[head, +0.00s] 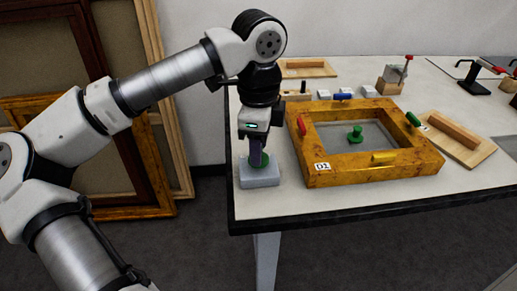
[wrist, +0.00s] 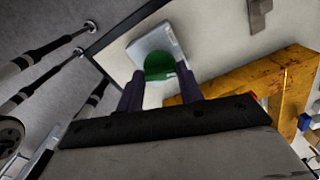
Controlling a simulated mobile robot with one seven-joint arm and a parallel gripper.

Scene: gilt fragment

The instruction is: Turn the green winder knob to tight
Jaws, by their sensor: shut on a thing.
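The green winder knob (head: 260,158) sits on a light grey block (head: 259,177) near the left front corner of the table. My gripper (head: 257,157) points down from above and is shut on the knob. In the wrist view the green knob (wrist: 159,66) shows between my two dark fingers (wrist: 162,88), with the grey block (wrist: 150,43) under it. The fingers hide part of the knob in the head view. I cannot read any tight mark on the knob or block.
A gilt frame (head: 310,171) labelled 01 lies just right of my gripper, with coloured handles and a green knob (head: 355,134) inside it. A wooden float (head: 455,137) lies further right. Leaning frames (head: 150,208) stand left of the table. The table's front edge (head: 330,213) is close.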

